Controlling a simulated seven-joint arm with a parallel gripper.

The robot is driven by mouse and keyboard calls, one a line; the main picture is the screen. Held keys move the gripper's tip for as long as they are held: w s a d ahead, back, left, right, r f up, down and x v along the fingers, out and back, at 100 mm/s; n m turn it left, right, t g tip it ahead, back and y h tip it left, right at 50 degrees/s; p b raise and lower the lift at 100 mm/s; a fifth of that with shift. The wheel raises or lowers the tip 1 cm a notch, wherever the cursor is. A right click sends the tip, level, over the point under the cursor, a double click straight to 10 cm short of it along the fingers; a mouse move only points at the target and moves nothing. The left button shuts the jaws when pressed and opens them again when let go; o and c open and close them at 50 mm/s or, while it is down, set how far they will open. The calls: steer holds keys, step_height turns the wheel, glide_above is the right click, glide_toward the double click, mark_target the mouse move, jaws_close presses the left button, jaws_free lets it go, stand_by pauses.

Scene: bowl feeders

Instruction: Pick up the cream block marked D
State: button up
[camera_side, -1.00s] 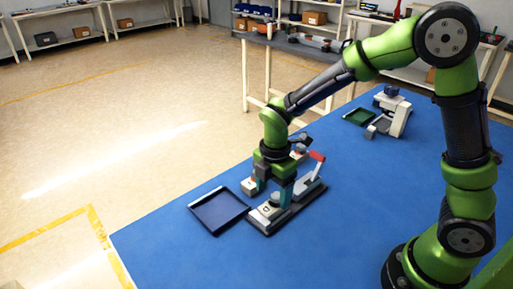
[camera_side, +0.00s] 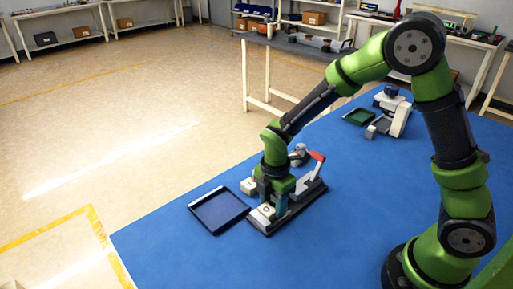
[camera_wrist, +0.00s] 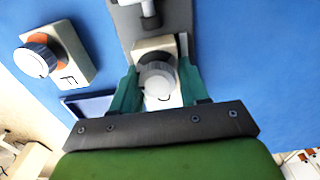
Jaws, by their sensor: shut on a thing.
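The cream block marked D (camera_side: 263,212) sits at the front end of a dark grey fixture base (camera_side: 285,222). In the wrist view the block (camera_wrist: 151,46) carries a grey round knob, which partly hides its letter. My gripper (camera_wrist: 160,80) has its teal fingers on both sides of this block, shut on it. In the side view my gripper (camera_side: 270,198) is low over the fixture, and its body hides part of the block. The block looks level and still down at the fixture.
A cream block marked F (camera_wrist: 69,72) with a white knob lies beside the fixture. A red-tipped lever (camera_side: 317,156) rises behind my gripper. A dark blue tray (camera_side: 239,212) lies left. A green tray (camera_side: 358,116) and a white device (camera_side: 397,112) stand farther back.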

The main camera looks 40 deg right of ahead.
steer(key=shift+c, duration=1.3)
steer(key=shift+r, duration=0.15)
